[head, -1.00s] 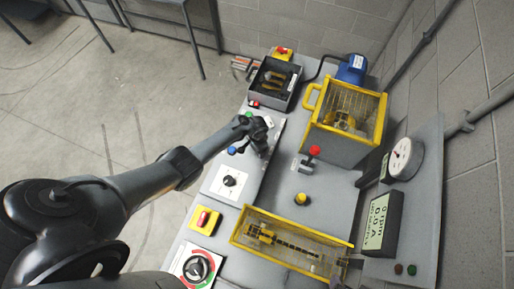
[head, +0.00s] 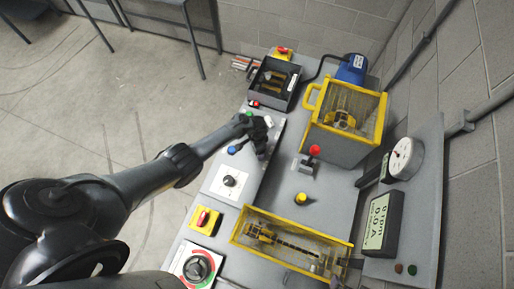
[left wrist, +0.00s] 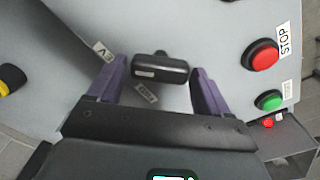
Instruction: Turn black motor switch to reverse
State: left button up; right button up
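The black motor switch (left wrist: 160,70) is a short dark bar handle on a grey panel in the left wrist view. A label that seems to read REV (left wrist: 102,50) is at its upper left, and one that seems to read FWD (left wrist: 146,94) is just below it. My left gripper (left wrist: 158,76) is open, its purple fingers on either side of the handle with gaps visible. In the head view my left gripper (head: 258,134) is over the far part of the panel and hides the switch. My right gripper is in neither view.
A red STOP button (left wrist: 262,54) and a green button (left wrist: 270,101) are right of the switch. In the head view, a black tray (head: 291,98), a yellow-framed guard box (head: 381,108), a red-knobbed lever (head: 314,151) and a yellow knob (head: 301,198) stand around.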

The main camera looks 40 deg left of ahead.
pick_arm(q)
jog(key=shift+o, duration=1.1)
jog(key=shift+r, duration=0.1)
jog(key=shift+r+p, duration=1.95)
jog(key=shift+r, duration=3.4)
